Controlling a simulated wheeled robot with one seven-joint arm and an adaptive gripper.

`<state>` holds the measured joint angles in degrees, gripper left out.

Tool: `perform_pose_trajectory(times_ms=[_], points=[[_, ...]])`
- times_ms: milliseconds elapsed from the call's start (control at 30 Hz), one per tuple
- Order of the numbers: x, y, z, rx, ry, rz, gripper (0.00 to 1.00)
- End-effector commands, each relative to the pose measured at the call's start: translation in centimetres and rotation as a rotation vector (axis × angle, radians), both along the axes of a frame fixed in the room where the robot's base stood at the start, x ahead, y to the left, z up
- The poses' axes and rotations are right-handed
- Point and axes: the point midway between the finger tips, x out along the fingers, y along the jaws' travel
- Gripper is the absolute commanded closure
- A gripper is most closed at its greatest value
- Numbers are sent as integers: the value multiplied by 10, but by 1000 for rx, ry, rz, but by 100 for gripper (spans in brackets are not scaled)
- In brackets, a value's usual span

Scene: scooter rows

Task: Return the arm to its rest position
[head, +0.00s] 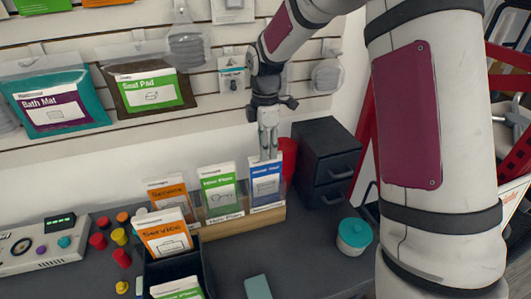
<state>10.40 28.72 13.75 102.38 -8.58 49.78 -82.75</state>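My arm reaches in from the upper right, and my gripper (268,154) points down at the wooden card rack on the counter. The fingertips are close together at the top edge of a blue-and-white card (266,184) standing upright in the rack's right place. I cannot tell whether they touch or hold the card. The wooden rack (236,230) also holds a green card (219,190) in its middle and an orange card (168,192) at the left.
A dark box (178,267) with orange and green cards stands in front of the rack. A black drawer unit (326,162), a red object (287,160) and a teal jar (354,234) are to the right. Packages hang on the slatted wall behind. A control panel (43,245) lies left.

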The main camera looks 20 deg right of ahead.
Motion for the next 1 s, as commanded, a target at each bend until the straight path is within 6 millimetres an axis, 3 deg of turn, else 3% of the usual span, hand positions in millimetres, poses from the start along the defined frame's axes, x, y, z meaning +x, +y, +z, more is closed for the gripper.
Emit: perform_pose_trajectory(times_ms=[100, 333, 500, 733, 867, 1000], points=[[1, 0, 27, 0, -5, -1, 65], [0, 0, 69, -1, -3, -1, 65], [0, 0, 86, 0, 0, 0, 65], [-4, 0, 96, -3, -5, -16, 65], [-22, 1, 115, -18, -37, -112, 65], [-59, 2, 146, -30, -102, -304, 65]])
